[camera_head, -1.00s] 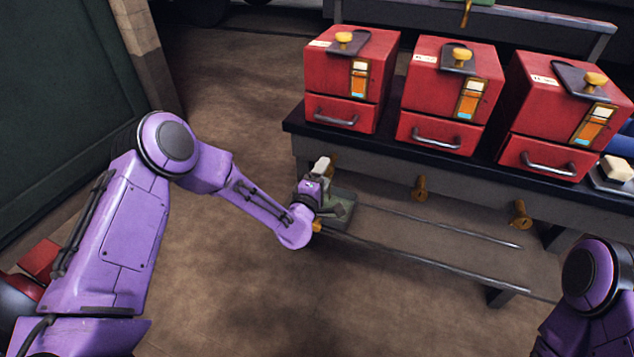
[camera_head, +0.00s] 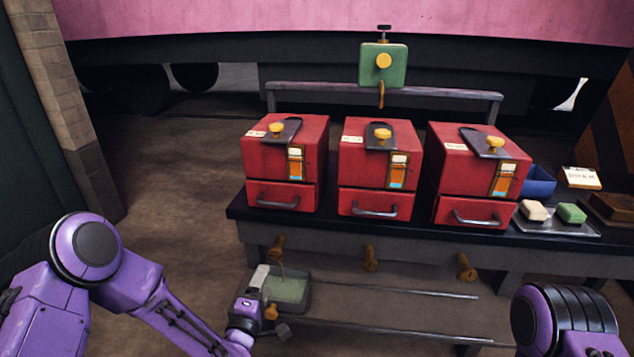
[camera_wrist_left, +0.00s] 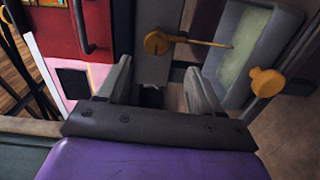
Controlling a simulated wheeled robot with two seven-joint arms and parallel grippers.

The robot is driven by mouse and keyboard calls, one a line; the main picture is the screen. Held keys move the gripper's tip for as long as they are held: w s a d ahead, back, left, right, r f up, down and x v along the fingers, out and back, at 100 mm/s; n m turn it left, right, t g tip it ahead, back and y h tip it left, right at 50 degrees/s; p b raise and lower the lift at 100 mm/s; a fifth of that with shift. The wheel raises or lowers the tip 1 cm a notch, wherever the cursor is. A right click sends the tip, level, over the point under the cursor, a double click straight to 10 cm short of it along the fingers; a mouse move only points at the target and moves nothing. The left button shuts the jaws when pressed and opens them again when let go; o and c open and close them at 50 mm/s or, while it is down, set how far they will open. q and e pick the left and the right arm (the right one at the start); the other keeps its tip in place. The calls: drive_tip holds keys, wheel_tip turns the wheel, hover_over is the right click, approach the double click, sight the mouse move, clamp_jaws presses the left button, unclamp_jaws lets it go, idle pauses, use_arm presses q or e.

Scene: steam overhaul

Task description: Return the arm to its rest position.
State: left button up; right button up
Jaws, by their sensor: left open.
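My left gripper (camera_head: 272,303) is open at the end of the purple left arm, low in front of the bench. In the left wrist view its two grey fingers (camera_wrist_left: 160,88) stand apart with nothing held between them. A grey tray with a pale green inside (camera_head: 302,300) is close beside the gripper, partly hidden by it. It also shows in the left wrist view (camera_wrist_left: 285,28), to the right of the fingers. Part of my right arm shows at the lower right, but its gripper is out of view.
Three red boxes (camera_head: 380,168) stand on the dark bench (camera_head: 330,222). Brass knobs (camera_head: 369,258) stick out from the bench front, above two rails (camera_head: 400,288). A plate with a cream block and a green block (camera_head: 571,212) is at the right. Floor left of the bench is clear.

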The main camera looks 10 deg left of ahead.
use_arm(q)
drive_tip(key=s+a+f+m+g+y, duration=0.1)
drive_tip(key=s+a+f+m+g, duration=0.3)
drive_tip(key=s+f, duration=0.6)
drive_tip(key=s+a+f+m+g+y, duration=0.1)
drive_tip(key=s+f+m+g, duration=0.3)
drive_tip(key=s+f+g, duration=0.6)
drive_tip(key=s+a+m+y, duration=0.1)
drive_tip(key=s+a, duration=0.2)
drive_tip(key=s, duration=0.4)
drive_tip(key=s+a+m+y, duration=0.1)
drive_tip(key=s+a, duration=0.1)
drive_tip(key=s, duration=0.5)
wheel_tip(320, 180, up, 20)
drive_tip(key=s+p, duration=0.1)
drive_tip(key=p, duration=1.9)
drive_tip(key=shift+f+g, duration=0.2)
drive_tip(key=shift+g, duration=0.1)
